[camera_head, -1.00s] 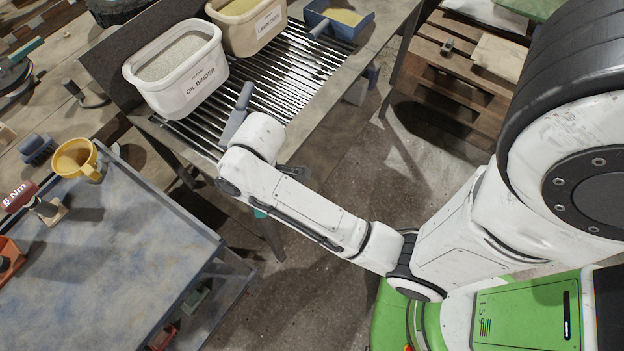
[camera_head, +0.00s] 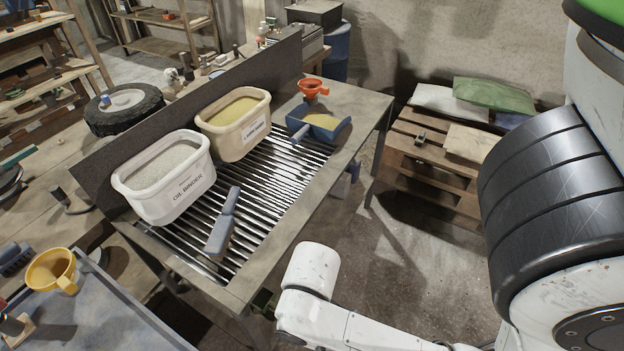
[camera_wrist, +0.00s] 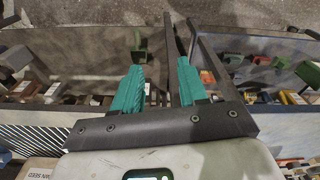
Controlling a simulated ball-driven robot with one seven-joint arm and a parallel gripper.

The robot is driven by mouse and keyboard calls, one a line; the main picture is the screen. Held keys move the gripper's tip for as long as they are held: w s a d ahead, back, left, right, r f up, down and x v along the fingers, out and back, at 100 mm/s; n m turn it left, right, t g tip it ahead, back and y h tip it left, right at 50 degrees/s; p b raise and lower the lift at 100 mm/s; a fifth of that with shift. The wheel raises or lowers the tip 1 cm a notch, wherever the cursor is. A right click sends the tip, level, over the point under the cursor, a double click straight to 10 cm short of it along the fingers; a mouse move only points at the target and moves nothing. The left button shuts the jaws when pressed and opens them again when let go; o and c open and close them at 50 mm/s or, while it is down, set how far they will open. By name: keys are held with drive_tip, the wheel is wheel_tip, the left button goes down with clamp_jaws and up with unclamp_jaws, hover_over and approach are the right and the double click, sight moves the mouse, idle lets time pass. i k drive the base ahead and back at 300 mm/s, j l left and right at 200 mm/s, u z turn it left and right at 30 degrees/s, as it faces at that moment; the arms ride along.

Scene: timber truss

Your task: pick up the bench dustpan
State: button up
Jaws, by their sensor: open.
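The bench dustpan appears to be the blue pan (camera_head: 334,131) in the head view, at the far right end of the slatted grate. It holds yellow granules, and its grey-blue handle points to the lower left. My gripper (camera_wrist: 160,72) shows in the wrist view with two teal fingers apart and nothing between them. In the head view my forearm ends beside the bench's near edge, well short of the dustpan, and the fingers are hidden or too unclear to tell. The dustpan is not recognisable in the wrist view.
An orange funnel (camera_head: 313,88) is behind the dustpan.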

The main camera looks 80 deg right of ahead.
sight(313, 126)
drive_tip(key=z, duration=0.4)
drive_tip(key=l+z, duration=0.15)
drive_tip(key=z, duration=0.6)
drive_tip(key=l+z, duration=0.15)
drive_tip(key=z, duration=0.2)
